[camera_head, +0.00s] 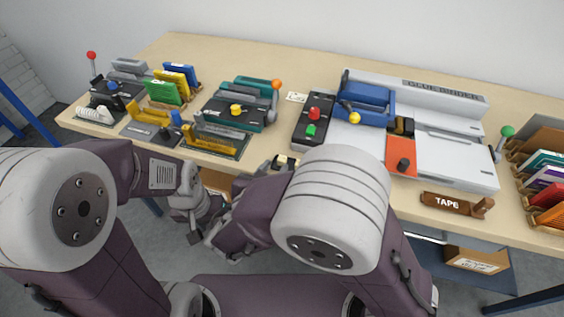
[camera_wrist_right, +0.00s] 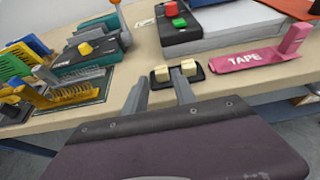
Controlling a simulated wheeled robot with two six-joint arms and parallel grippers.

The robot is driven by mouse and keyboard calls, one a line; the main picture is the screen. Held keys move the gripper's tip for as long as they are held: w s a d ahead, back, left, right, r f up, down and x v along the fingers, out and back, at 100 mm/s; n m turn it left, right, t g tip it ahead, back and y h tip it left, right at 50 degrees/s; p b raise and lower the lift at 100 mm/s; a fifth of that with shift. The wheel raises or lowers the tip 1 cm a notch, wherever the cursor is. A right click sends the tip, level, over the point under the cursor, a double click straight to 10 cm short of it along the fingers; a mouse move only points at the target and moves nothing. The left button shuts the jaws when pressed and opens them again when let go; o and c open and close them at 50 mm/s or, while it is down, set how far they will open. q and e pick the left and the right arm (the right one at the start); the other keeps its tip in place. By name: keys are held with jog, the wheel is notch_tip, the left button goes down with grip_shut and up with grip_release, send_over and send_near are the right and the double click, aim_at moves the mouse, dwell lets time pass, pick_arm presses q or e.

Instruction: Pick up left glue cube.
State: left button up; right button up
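Two small cream glue cubes sit side by side in a black holder at the table's front edge. In the right wrist view, the left glue cube (camera_wrist_right: 162,75) and the right glue cube (camera_wrist_right: 188,68) show beyond my fingertips. In the head view the cubes (camera_head: 283,160) are small and partly hidden by my right arm. My right gripper (camera_wrist_right: 160,82) is open and empty, its two grey fingers spread just short of the holder (camera_wrist_right: 178,73). My left gripper (camera_head: 203,218) hangs below the table's front edge, and its finger opening is unclear.
A control box with red and green buttons (camera_head: 311,121) stands behind the cubes. A teal machine (camera_head: 240,104) is to their left, and a TAPE block (camera_head: 453,203) to their right. The table's front edge (camera_head: 240,165) is close to both arms.

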aim_at(281, 160)
jog(key=b+x, duration=0.1)
jog(key=x, duration=0.4)
jog(key=shift+w+d+f, duration=0.1)
grip_shut()
jog(key=shift+r, duration=0.6)
jog(key=r, duration=0.1)
jog(key=r+p, duration=0.1)
jog(key=r, duration=0.2)
jog(key=shift+s+d+p, duration=0.3)
jog(key=shift+d+p, duration=0.05)
jog(key=s+d+r, duration=0.6)
jog(key=d, duration=0.3)
